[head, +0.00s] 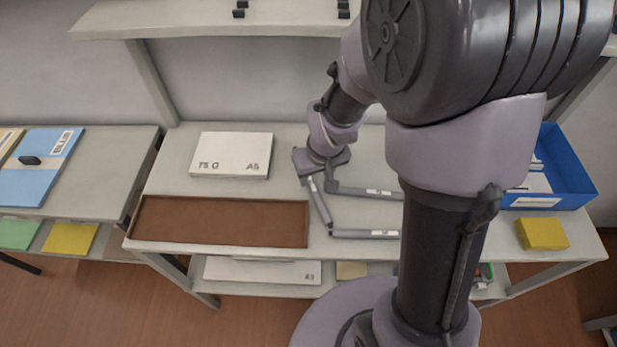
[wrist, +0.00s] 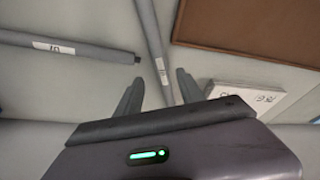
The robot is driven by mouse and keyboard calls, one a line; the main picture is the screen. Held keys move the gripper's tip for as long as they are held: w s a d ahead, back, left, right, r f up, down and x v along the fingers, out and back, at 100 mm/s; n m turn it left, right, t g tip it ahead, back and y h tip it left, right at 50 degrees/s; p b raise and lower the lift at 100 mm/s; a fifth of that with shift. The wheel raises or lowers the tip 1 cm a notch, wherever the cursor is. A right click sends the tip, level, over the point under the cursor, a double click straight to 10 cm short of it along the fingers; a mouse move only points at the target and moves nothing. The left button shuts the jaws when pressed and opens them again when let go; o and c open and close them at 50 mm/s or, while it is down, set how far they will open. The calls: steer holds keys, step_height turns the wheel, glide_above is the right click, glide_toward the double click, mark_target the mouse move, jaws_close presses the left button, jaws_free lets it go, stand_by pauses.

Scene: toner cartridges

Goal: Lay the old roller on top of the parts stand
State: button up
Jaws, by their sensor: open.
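Several slim grey rollers with white labels lie on the table. One slanted roller (head: 321,203) is closest to my gripper (head: 315,176). In the wrist view the same roller (wrist: 151,40) runs down into the gap between my open fingers (wrist: 158,92), which hold nothing; whether they touch it I cannot tell. A second roller (head: 362,191) lies to its right, also in the wrist view (wrist: 60,46). A third roller (head: 362,233) lies nearer the front edge. The labels are too small to tell which is old. I cannot pick out the parts stand with certainty.
A brown flat tray or mat (head: 220,221) lies at the table's front left, with a white box (head: 231,156) behind it. A blue bin (head: 572,178) and a yellow block (head: 542,233) are at the right. A shelf (head: 200,22) overhangs the back. My arm hides the middle right.

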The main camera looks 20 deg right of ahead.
mark_target(312, 183)
steer(key=b+x, duration=0.1)
steer(key=x, duration=0.1)
steer(key=b+x, duration=0.1)
steer(key=x, duration=0.2)
steer(key=shift+a+b, duration=0.2)
steer(key=shift+b, duration=0.1)
steer(key=shift+r, duration=0.25)
jaws_close()
